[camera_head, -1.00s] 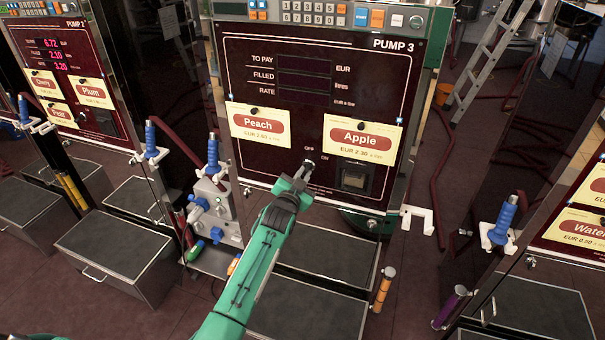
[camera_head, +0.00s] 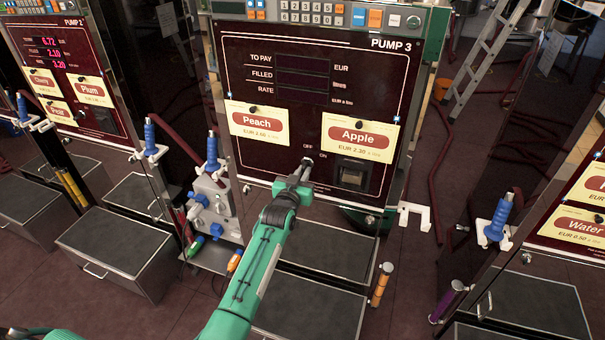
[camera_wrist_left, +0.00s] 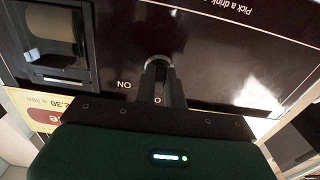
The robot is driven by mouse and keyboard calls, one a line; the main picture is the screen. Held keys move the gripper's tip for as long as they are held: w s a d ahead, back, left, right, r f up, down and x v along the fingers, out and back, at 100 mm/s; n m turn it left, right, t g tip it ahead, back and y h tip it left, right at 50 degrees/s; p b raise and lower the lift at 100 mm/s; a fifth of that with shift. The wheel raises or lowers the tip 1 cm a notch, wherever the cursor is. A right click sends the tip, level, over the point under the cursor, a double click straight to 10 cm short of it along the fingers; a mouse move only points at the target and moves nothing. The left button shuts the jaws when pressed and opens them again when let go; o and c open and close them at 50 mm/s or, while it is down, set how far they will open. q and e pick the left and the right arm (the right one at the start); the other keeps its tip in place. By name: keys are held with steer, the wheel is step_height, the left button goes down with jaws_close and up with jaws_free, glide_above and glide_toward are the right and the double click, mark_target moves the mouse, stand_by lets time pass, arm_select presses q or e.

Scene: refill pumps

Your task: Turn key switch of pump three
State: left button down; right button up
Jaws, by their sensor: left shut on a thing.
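Pump three (camera_head: 390,80) stands in the middle of the head view, with a dark red front panel. Its key switch (camera_head: 307,161) is low on the panel, by the OFF and ON marks. It also shows as a round metal piece in the left wrist view (camera_wrist_left: 158,61). My left gripper (camera_head: 300,172) reaches it from below, and its fingers are shut on the key switch. The fingertips (camera_wrist_left: 158,70) hide most of the key, so its exact angle is hard to tell. My right gripper is not in view.
The Peach card (camera_head: 262,124) and Apple card (camera_head: 360,138) hang above the switch. A dark square opening (camera_head: 352,176) is close on its right. A valve box (camera_head: 213,212) and a blue nozzle (camera_head: 212,152) stand left of the pump. A white hook (camera_head: 413,213) juts out at right.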

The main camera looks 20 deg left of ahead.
arm_select(q)
steer(key=shift+f, duration=0.1)
steer(key=c, duration=1.5)
jaws_free()
